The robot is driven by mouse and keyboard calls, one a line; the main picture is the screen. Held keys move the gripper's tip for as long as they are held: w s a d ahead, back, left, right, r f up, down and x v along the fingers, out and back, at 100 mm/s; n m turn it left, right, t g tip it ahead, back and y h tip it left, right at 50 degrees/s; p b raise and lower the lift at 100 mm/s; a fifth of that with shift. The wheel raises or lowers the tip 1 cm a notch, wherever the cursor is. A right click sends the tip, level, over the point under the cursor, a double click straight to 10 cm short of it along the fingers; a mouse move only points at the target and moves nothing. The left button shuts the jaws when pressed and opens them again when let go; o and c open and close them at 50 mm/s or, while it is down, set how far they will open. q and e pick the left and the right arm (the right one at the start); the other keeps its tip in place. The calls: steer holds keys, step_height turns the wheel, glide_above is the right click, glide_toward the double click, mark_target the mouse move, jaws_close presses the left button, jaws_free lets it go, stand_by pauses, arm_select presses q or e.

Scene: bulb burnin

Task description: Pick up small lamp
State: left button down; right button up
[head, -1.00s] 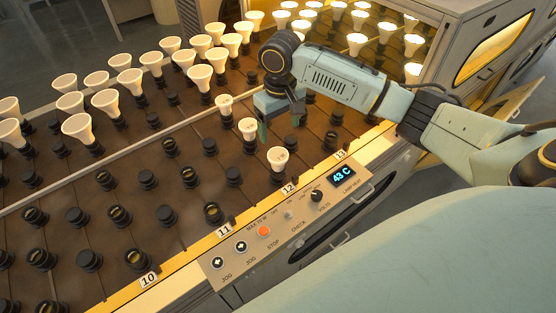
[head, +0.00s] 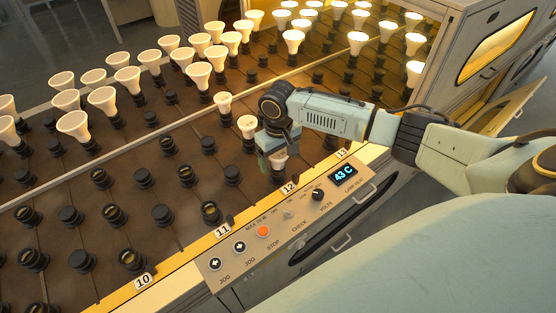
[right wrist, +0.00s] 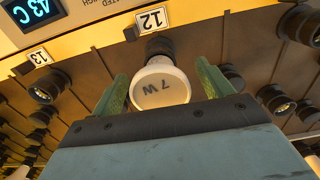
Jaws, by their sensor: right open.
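The small lamp (head: 279,158) is a white bulb in a black socket near the front edge, by the number 12 label. My right gripper (head: 271,162) is over it in the head view and hides part of it. In the right wrist view the lamp's round face (right wrist: 160,90) reads "7 W". It lies between the two green-padded fingers of my right gripper (right wrist: 160,92), which is open, with gaps at both sides. My left gripper is not in view.
Two similar small lamps (head: 246,126) stand just behind. Larger white lamps (head: 128,78) fill rows to the left and back. Empty black sockets (head: 163,214) surround the lamp. A control panel (head: 300,217) reading 43 C lies along the front edge.

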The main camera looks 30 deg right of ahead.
steer(key=c, duration=1.1)
